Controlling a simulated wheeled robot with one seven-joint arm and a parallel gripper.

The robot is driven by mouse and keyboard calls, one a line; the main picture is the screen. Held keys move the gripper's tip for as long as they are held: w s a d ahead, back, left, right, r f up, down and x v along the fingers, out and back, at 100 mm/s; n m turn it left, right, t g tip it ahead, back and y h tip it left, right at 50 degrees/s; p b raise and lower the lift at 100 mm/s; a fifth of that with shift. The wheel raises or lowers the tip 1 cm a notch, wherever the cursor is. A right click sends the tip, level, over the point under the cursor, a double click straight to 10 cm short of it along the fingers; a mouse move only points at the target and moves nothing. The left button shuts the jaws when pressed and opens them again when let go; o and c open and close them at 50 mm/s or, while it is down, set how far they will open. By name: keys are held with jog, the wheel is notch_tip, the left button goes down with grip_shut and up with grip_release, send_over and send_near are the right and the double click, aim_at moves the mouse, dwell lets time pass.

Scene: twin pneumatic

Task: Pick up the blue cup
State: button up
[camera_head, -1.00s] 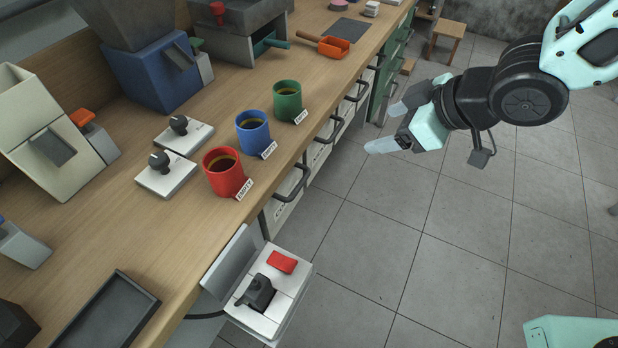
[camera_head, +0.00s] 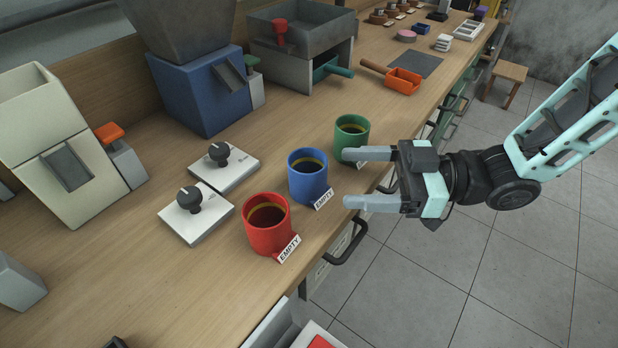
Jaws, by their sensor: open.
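The blue cup (camera_head: 308,180) stands upright on the wooden counter, between a red cup and a green cup. A white tag reading EMPTY (camera_head: 324,199) is at its front right. My gripper (camera_head: 356,178) is open, with its two pale fingers pointing left toward the blue cup from the right. The fingers hold nothing, and there is a gap between their tips and the blue cup. The upper finger partly covers the green cup's lower front in this view.
The red cup (camera_head: 268,228) stands close at the front left, and the green cup (camera_head: 351,135) at the back right. Two white plates with black knobs (camera_head: 219,152) lie left of the cups. An orange scoop (camera_head: 402,80) lies farther back. The counter's right edge drops to drawers with handles.

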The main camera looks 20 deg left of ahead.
aim_at(325, 176)
jog(key=x, duration=0.4)
jog(key=shift+a, duration=0.15)
jog(key=shift+w+x, duration=0.2)
jog(key=shift+x, duration=1.1)
jog(key=shift+w+x, duration=0.15)
jog(key=shift+x, duration=1.2)
jog(key=shift+f, duration=0.1)
jog(key=c, duration=1.1)
